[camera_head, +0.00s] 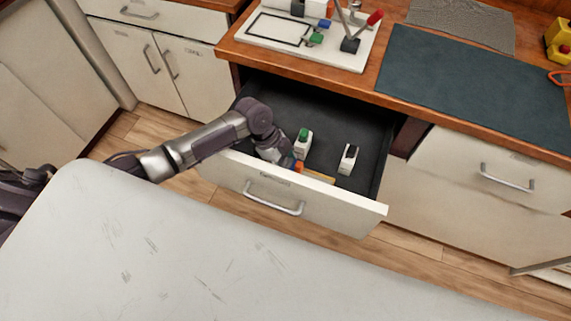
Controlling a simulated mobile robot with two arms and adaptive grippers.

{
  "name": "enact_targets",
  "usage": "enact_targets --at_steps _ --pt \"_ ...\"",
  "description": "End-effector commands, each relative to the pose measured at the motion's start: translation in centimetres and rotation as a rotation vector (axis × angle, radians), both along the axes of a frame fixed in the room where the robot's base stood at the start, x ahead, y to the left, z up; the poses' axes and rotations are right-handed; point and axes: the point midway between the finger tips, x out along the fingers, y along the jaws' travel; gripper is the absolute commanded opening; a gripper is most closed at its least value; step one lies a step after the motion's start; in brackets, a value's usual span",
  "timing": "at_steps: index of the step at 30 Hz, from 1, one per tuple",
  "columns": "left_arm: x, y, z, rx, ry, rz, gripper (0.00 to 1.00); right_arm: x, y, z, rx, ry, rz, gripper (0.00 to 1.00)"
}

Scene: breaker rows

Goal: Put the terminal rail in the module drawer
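The module drawer (235,168) is pulled open below the wooden counter, with a dark interior. My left arm reaches into it from the left, and my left gripper (286,161) is low inside, close to the front wall. A small blue and orange piece (298,167) is right at the fingertips; it may be part of the terminal rail, but most of it is hidden. I cannot tell whether the fingers are closed on it. A white module with a green top (303,146) and a white and black module (348,159) stand in the drawer. My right gripper is not in view.
A white board (340,56) on the counter holds several small parts and a red-tipped lever (373,18). A dark mat (470,85) lies to its right. A tan strip (318,176) lies by the drawer front. The drawer's right side has free floor.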

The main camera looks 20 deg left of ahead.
Motion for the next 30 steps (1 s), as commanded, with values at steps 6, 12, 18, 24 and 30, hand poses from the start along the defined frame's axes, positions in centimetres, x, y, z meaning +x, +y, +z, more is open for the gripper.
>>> enact_targets --at_steps 6,12,18,24,30 --pt "0.0 0.0 0.0 0.0 0.0 0.0 0.75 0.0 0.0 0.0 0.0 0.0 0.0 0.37" --pt "0.1 0.5 1.3 0.001 -0.002 0.001 0.75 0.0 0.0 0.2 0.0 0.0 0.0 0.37" --pt "0.2 2.1 5.1 0.002 -0.004 0.001 0.75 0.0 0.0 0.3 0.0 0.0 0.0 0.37" --pt "0.2 3.6 8.8 0.002 -0.002 0.0 0.75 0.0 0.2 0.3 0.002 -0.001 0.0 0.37" --pt "0.2 4.4 10.9 0.0 -0.001 -0.001 0.75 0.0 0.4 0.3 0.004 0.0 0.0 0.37"
